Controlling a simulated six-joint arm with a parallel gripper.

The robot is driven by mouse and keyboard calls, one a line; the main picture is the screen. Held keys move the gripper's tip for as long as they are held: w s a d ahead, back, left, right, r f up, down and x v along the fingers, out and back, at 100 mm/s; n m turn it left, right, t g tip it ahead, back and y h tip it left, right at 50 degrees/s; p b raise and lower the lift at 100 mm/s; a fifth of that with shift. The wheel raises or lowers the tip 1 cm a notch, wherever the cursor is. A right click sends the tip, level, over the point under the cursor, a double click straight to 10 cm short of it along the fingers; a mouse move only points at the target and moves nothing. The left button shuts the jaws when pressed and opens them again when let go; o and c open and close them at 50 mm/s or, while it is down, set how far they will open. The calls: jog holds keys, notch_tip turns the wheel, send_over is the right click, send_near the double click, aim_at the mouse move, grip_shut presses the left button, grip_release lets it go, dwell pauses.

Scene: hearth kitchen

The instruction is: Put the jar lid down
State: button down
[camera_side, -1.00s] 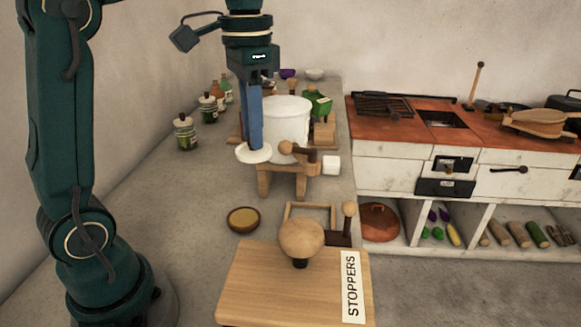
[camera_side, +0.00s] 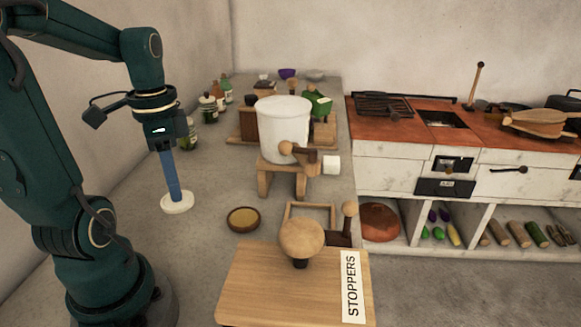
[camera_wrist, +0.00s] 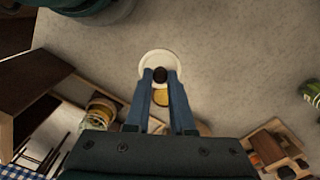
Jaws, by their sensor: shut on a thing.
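The jar lid (camera_side: 177,203) is a white disc at the tips of my gripper (camera_side: 175,192), low over the grey counter on the left in the side view. I cannot tell whether its underside touches the counter. In the wrist view the lid (camera_wrist: 147,62) shows as a pale disc with a dark knob between the fingertips of my gripper (camera_wrist: 161,76). The two blue fingers are shut on that knob. The large white jar (camera_side: 283,128) stands open on a wooden stand (camera_side: 268,181), to the right of my gripper.
A wooden board labelled STOPPERS (camera_side: 262,285) is at the front. Bottles and small jars (camera_side: 208,108) stand behind. The counter around the lid is clear.

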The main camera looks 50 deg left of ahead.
jog(key=shift+s+a, duration=0.1)
jog(key=shift+a, duration=0.05)
jog(key=w+d+f, duration=0.1)
jog(key=d+f, duration=0.1)
jog(key=d, duration=0.1)
jog(key=w+d+f, duration=0.2)
jog(key=d, duration=0.1)
jog(key=w+d+f, duration=0.2)
jog(key=d, duration=0.2)
jog(key=shift+w+f, duration=0.25)
jog(key=shift+f, duration=2.15)
jog(key=shift+f, duration=0.15)
jog(key=c, duration=0.8)
grip_release()
jog(key=shift+o, duration=0.2)
